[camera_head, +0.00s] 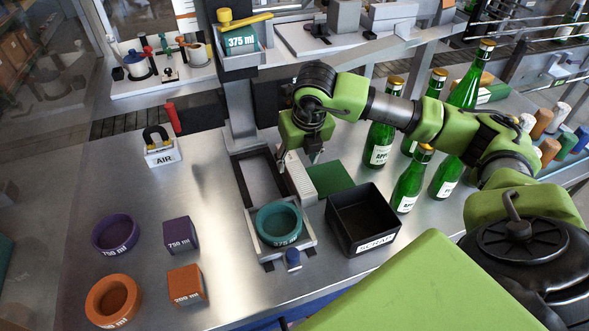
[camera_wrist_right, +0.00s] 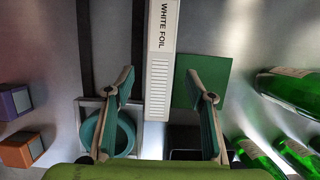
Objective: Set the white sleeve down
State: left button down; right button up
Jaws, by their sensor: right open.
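The white sleeve (camera_wrist_right: 159,90), a long ribbed piece marked WHITE FOIL, lies between the spread fingers of my right gripper (camera_wrist_right: 158,76) in the right wrist view. Gaps show between it and both fingers. In the head view the sleeve (camera_head: 299,177) shows partly, between the dark-framed channel and the green pad (camera_head: 329,178). My right gripper (camera_head: 299,158) is open above its far end, which the gripper and arm hide. I cannot tell whether the sleeve touches the surface beneath. My left gripper is not in view.
A teal 375 ml ring (camera_head: 279,225) sits in a grey holder near the sleeve. A black SCRAP bin (camera_head: 361,218) and several green bottles (camera_head: 411,180) stand to the right. Purple (camera_head: 115,235) and orange (camera_head: 113,301) rings and blocks stand left. The steel table is clear between.

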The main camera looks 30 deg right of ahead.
aim_at(296, 168)
jog(key=shift+w+f+p, duration=0.15)
jog(key=shift+f+p, duration=0.4)
jog(key=shift+p, duration=0.1)
jog(key=p+x, duration=0.1)
jog(key=x, duration=0.2)
jog(key=shift+f+p, duration=0.2)
jog(key=shift+p, duration=0.15)
jog(key=shift+w+d+f, duration=0.1)
jog(key=shift+w+f, duration=0.05)
jog(key=shift+f, duration=0.2)
jog(key=c, duration=1.2)
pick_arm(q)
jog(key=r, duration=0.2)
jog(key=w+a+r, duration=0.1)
pick_arm(e)
jog(key=shift+c, duration=0.6)
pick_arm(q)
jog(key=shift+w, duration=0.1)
